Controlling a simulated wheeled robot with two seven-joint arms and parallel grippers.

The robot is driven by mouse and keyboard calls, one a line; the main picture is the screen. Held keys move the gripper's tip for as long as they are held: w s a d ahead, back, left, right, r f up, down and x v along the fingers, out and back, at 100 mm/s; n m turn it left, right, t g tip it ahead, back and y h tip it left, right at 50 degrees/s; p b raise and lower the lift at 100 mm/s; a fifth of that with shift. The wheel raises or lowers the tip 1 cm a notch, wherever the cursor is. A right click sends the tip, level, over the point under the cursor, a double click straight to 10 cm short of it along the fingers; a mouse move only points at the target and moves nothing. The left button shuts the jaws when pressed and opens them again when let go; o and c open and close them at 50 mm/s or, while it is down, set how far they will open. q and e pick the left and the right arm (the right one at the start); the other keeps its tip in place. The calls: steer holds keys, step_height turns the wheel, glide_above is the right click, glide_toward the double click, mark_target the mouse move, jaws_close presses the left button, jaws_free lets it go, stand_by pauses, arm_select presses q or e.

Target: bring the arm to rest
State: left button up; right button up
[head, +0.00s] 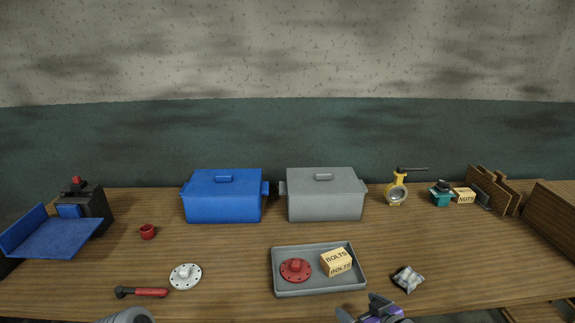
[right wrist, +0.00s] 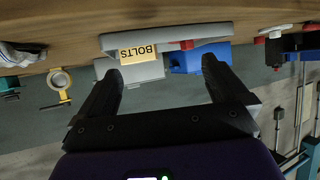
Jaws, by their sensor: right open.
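My right gripper (head: 363,309) shows at the bottom edge of the head view, in front of the grey tray (head: 318,290) and a little to its right. In the right wrist view my right gripper (right wrist: 161,66) has its two black fingers wide apart, with nothing between them. That view is upside down, and the tray (right wrist: 118,44) lies beyond the fingertips. My left gripper is not in view.
The tray holds a red flanged part (head: 296,270) and a BOLTS box (head: 337,262). A blue bin (head: 223,200) and a grey bin (head: 325,199) stand behind. A white flange (head: 186,276) and red-handled tool (head: 142,292) lie left.

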steer(key=s+a+f+m+g, duration=0.2)
steer(key=s+a+f+g, duration=0.15)
steer(key=f, duration=0.65)
steer(key=s+a+f+m+g, duration=0.25)
steer(key=s+f, duration=0.25)
steer(key=f, duration=0.5)
steer(key=s+a+f+m+g, duration=0.2)
steer(key=s+f+g, duration=0.3)
steer(key=s+f, duration=0.5)
steer(key=s+m, duration=0.1)
steer(key=s, duration=0.3)
steer(key=shift+s+a+f+h, duration=0.15)
steer(key=shift+a+f+h, duration=0.15)
steer(key=shift+a+h, duration=0.1)
